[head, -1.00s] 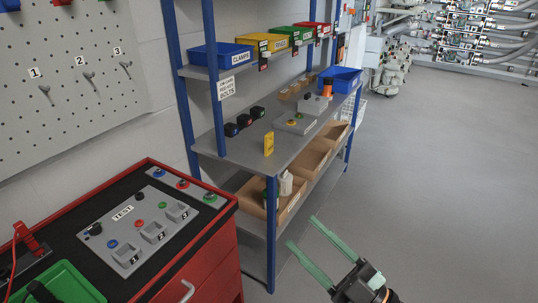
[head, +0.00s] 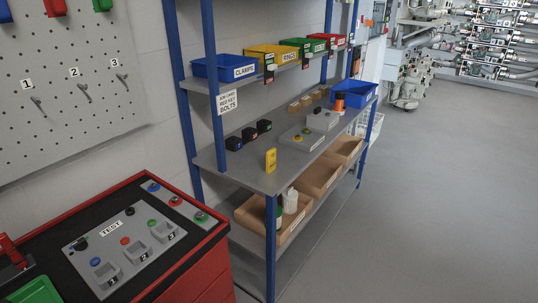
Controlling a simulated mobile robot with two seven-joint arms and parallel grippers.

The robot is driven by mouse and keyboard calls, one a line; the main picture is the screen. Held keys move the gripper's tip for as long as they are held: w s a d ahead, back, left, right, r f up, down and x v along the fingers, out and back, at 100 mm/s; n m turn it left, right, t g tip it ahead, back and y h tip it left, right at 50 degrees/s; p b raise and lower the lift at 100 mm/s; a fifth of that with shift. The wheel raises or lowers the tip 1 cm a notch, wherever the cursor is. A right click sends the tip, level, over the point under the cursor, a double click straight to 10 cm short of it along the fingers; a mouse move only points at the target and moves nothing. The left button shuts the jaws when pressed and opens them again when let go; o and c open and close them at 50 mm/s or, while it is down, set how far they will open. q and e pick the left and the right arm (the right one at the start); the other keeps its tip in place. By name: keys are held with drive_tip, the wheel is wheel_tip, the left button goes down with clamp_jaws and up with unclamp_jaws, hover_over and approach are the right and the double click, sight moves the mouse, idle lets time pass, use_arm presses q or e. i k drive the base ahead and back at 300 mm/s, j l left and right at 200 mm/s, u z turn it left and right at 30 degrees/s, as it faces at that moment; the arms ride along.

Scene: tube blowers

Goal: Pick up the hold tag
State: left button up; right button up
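A small yellow tag (head: 270,160), which I take for the hold tag, stands upright near the front edge of the grey middle shelf (head: 240,172) of the blue-posted rack. Its lettering is too small to read. Nothing touches it from the front. Neither of my grippers shows in the head view.
Black blocks (head: 249,135) and grey button boxes (head: 302,138) share that shelf. Cardboard bins (head: 318,178) sit below, coloured bins (head: 224,68) above. A blue front post (head: 270,250) stands below the tag. A red bench with a test panel (head: 125,245) is at left. Floor at right is clear.

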sight(271, 160)
drive_tip(key=i+l+u, duration=0.15)
drive_tip(key=i+l, duration=0.15)
drive_tip(key=i+l+u, duration=0.2)
drive_tip(key=l, duration=0.35)
drive_tip(key=i, duration=0.1)
